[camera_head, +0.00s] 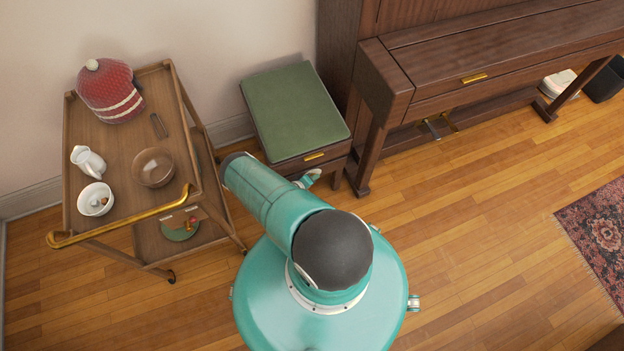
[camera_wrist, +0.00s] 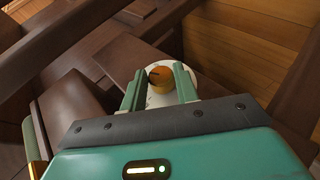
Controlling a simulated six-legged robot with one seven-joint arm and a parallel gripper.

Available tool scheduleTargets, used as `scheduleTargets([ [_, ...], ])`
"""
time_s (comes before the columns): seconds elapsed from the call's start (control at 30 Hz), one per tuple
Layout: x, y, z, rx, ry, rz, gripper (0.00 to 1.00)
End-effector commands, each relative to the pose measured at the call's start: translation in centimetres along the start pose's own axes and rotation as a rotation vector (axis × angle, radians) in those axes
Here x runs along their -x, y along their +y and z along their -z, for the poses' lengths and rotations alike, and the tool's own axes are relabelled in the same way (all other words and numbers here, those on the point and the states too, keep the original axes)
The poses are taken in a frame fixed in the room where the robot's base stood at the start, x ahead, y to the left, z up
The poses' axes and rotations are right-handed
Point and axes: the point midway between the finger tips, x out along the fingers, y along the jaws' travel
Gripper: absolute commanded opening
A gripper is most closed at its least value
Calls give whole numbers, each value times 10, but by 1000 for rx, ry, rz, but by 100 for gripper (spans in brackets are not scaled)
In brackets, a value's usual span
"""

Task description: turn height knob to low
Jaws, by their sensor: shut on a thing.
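The height knob (camera_wrist: 161,77) is a small round orange-brown knob with a dark mark on its face. It sits on a pale round plate (camera_wrist: 208,88) in the wrist view. My gripper (camera_wrist: 158,82) has its two teal fingers on either side of the knob and is shut on it. The stool (camera_head: 296,108), with a green padded top and a brass pull on its drawer front, stands beside the piano in the head view. The knob cannot be made out in the head view, where my arm covers the area near the stool's front. The mark's exact setting is too small to read.
A wooden piano (camera_head: 480,60) stands right of the stool, its leg close to the stool's side.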

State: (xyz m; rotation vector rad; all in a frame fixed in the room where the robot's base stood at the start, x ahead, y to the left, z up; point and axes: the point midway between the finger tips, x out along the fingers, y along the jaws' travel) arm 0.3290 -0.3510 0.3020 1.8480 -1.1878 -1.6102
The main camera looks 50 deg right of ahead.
Motion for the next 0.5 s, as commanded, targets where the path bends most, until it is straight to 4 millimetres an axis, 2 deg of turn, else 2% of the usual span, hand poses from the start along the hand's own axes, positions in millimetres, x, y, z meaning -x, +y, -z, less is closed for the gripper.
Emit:
scheduleTargets([
  [0.3,0,0,-1,0,-1,0,8],
  [0.33,0,0,-1,0,-1,0,32],
  [0.43,0,0,-1,0,-1,0,52],
  [0.5,0,0,-1,0,-1,0,52],
])
